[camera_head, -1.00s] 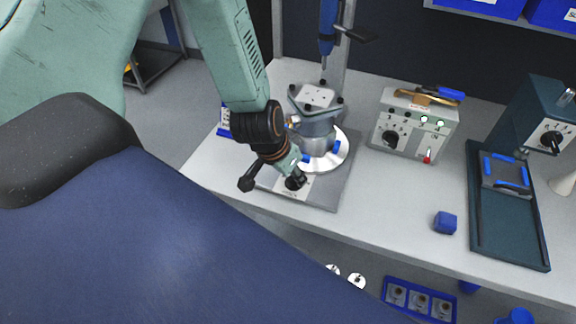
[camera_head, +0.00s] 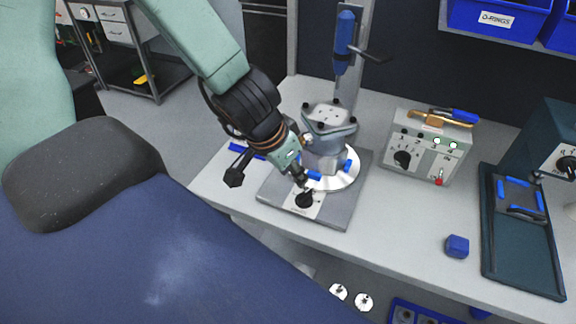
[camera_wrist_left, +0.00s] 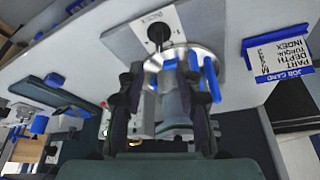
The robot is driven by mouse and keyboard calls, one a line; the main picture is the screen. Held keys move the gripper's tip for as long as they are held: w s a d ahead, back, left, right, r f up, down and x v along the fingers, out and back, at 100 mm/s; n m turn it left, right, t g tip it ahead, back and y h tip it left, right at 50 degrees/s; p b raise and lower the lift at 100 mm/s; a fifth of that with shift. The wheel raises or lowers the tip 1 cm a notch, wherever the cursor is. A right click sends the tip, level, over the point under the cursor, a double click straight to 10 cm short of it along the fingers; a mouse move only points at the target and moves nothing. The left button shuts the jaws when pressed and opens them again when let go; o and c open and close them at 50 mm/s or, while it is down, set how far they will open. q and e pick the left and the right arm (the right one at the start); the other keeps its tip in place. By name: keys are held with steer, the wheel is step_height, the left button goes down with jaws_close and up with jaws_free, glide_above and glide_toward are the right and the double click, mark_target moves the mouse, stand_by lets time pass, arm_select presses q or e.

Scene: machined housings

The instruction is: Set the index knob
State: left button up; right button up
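The index knob (camera_head: 305,199) is a black knob on a white plate at the front of the grey fixture base (camera_head: 338,213). It also shows near the top of the left wrist view (camera_wrist_left: 158,35). My left gripper (camera_head: 300,180) is just above and behind the knob in the head view. In the left wrist view its two dark fingers (camera_wrist_left: 163,72) stand apart with nothing gripped between them, and the knob lies beyond their tips. A grey housing (camera_head: 326,145) sits on the round silver plate (camera_head: 348,176) behind the knob. My right gripper is not in view.
A blue driver (camera_head: 345,42) hangs above the housing. A control box (camera_head: 428,150) with a dial and green lights stands to the right. A blue block (camera_head: 457,246) and a dark tray (camera_head: 520,250) are further right. A job card (camera_wrist_left: 280,55) shows in the wrist view.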

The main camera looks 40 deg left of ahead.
arm_select(q)
steer(key=shift+v, duration=0.95)
steer(key=shift+s, duration=0.1)
steer(key=s+a+f+n+g+y, duration=0.1)
steer(key=s+f, duration=0.2)
steer(key=f, duration=0.3)
steer(key=s+a+f+g+y, duration=0.1)
steer(key=s+f, duration=0.3)
steer(key=f, duration=0.2)
steer(key=s+d+f+n+g+h, duration=0.1)
steer(key=s+d+f, duration=0.2)
steer(key=s+f, duration=0.3)
steer(key=s+d+f+g, duration=0.2)
steer(key=s+d+f, duration=0.2)
steer(key=s, duration=0.3)
step_height(320, 180, down, 12)
steer(key=b, duration=1.2)
steer(key=shift+f+b, duration=0.15)
steer(key=shift+b, duration=0.25)
steer(key=shift+s, duration=0.15)
